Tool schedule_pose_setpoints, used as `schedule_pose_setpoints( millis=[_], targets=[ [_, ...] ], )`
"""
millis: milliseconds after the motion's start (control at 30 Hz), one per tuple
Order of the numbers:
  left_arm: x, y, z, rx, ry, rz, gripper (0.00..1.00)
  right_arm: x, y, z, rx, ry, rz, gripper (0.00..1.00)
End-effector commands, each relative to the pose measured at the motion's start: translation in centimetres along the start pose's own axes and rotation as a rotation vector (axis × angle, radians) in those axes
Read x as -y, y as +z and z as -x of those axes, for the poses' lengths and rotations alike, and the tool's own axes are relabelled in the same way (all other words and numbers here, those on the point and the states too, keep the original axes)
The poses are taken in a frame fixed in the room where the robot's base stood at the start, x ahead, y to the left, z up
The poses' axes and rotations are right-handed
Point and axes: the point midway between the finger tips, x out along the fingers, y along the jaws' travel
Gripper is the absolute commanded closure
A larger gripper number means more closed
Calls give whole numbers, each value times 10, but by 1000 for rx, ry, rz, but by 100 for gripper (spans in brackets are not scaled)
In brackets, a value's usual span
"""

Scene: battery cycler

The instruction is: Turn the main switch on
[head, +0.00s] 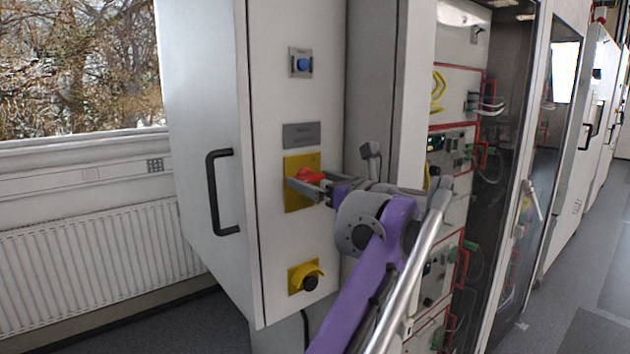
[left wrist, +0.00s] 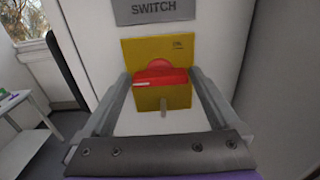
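The main switch is a red rotary handle (head: 311,175) on a yellow plate (head: 302,202), on the narrow front of a white cabinet. In the left wrist view the red handle (left wrist: 160,77) lies about level across the yellow plate (left wrist: 158,49), below a grey label reading "SWITCH" (left wrist: 153,8). My left gripper (head: 306,182) is at the plate. In the left wrist view its fingers (left wrist: 160,86) are apart, one on each side of the red handle, with a small gap visible on both sides. My right gripper is not in view.
A blue button (head: 303,64) is above the switch, and a yellow-collared black knob (head: 306,278) is below. A black door handle (head: 222,192) sticks out at left. Racks with cables (head: 452,150) stand to the right. A radiator (head: 95,245) is under the window.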

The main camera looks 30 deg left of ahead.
Motion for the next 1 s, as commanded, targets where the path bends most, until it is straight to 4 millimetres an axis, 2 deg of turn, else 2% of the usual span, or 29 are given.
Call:
schedule_pose_setpoints(
  millis=[33,300,367,667,1000],
  targets=[
    [0,0,0,0,0,0,16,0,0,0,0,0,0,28],
    [0,0,0,0,0,0,65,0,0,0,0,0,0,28],
    [0,0,0,0,0,0,73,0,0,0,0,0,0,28],
    [0,1,0,0,1,-41,73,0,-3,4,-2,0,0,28],
    [0,4,0,0,1,-268,73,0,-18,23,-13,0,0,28]
  ],
)
